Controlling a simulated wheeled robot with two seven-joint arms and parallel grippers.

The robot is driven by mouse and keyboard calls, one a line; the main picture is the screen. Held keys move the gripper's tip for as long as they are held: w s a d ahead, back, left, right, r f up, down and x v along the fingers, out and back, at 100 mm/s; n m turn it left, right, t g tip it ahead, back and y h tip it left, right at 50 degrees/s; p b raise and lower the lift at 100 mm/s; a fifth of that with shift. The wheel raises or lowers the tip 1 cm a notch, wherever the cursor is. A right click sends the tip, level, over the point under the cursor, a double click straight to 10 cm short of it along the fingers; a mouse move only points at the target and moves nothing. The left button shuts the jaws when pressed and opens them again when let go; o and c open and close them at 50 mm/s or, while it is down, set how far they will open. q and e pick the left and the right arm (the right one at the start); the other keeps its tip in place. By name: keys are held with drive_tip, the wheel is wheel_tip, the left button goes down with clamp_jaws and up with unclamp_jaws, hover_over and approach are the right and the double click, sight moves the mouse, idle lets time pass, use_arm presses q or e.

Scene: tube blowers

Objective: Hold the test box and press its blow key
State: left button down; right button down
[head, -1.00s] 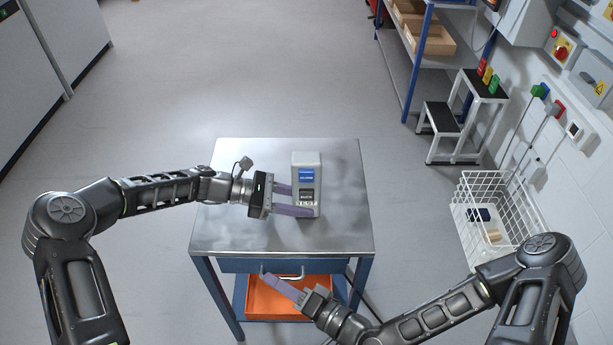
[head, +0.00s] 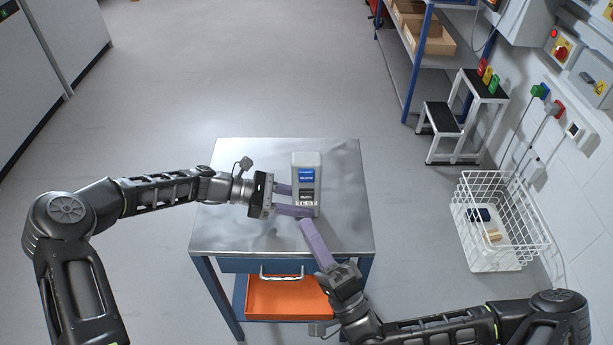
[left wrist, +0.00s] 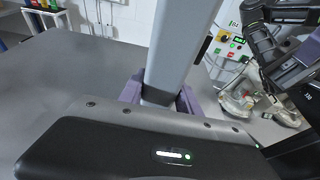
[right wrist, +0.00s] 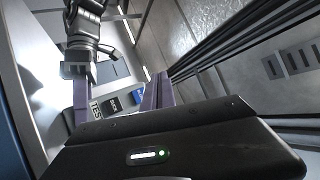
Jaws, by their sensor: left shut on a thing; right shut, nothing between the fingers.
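The test box (head: 306,165) is a pale grey upright block with a blue label or screen and a dark panel on its front. It is over the metal table; I cannot tell whether its base touches the top. My left gripper (head: 298,200) is shut on it from the left; its purple fingers and the box (left wrist: 185,45) also show in the left wrist view. My right gripper (head: 306,224) is shut and empty, just in front of the box's lower front. In the right wrist view the box front (right wrist: 120,103) shows small labelled patches; I cannot tell which is the blow key.
The metal table (head: 235,165) is otherwise bare. An orange tray (head: 285,298) sits on its lower level, below a drawer handle. A white wire basket (head: 500,255) with small items stands on the right, by a step stool (head: 440,120). Open floor lies behind the table.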

approach(301, 173)
drive_tip(key=shift+s+a+r+x, duration=0.1)
drive_tip(key=shift+x, duration=0.7)
drive_tip(key=shift+s+a+r+x, duration=0.1)
drive_tip(key=shift+s+x, duration=0.05)
drive_tip(key=shift+x, duration=0.65)
drive_tip(key=shift+s+a+x, duration=0.1)
drive_tip(key=shift+x, duration=0.7)
drive_tip(key=shift+w, duration=0.1)
drive_tip(key=shift+w, duration=0.3)
drive_tip(key=shift+w, duration=0.45)
idle(0.7)
idle(0.4)
drive_tip(key=shift+s, duration=3.4)
